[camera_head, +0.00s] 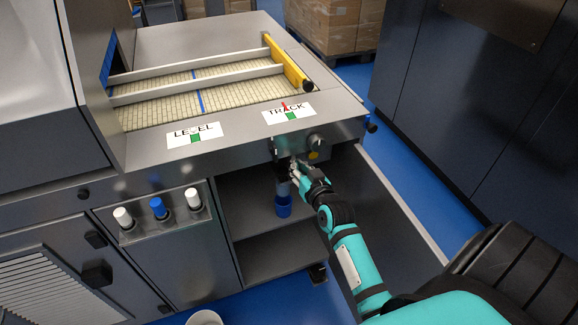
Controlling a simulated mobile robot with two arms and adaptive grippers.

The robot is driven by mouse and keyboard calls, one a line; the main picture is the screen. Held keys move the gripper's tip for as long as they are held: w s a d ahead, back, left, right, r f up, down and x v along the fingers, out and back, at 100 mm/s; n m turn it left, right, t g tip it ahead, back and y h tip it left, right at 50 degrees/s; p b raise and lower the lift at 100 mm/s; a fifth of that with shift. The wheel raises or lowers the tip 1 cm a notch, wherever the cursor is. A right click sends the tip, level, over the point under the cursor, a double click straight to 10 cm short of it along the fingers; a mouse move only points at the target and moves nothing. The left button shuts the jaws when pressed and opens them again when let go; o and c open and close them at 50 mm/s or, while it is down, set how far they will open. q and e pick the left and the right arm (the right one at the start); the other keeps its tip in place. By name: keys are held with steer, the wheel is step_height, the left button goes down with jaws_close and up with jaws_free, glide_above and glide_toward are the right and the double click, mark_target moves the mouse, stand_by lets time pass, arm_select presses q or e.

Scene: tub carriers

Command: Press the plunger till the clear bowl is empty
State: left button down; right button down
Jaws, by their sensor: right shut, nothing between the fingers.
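My right gripper (297,172) is shut and empty, at the small fitting under the front edge of the machine. A narrow pale, see-through-looking part (283,188) hangs just left of and below the fingers; it may be the clear bowl, but its contents are too small to tell. A blue cup (284,208) is directly under it. The plunger is not clearly made out; the fingers hide part of the fitting, and I cannot tell whether they touch it. A dark round knob (315,141) with a yellow spot below it is just above right. My left gripper is out of view.
The machine top (190,45) holds a pale conveyor belt with rails and LEVEL (194,134) and TRACK (287,112) labels. Open shelves (250,222) lie below. White and blue knobs (158,208) are at left. A white bucket (205,318) stands on the blue floor.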

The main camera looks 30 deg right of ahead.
glide_above(283, 172)
steer(key=s+d, duration=0.1)
steer(key=d, duration=0.1)
steer(key=shift+s+a+f, duration=0.15)
steer(key=shift+s+f, duration=0.05)
steer(key=shift+f, duration=0.5)
step_height(283, 172, down, 2)
steer(key=shift+s+a+f+b, duration=0.1)
steer(key=shift+a+f+b, duration=0.05)
steer(key=shift+f+b, duration=0.15)
steer(key=shift+a+f, duration=0.1)
steer(key=shift+f, duration=0.4)
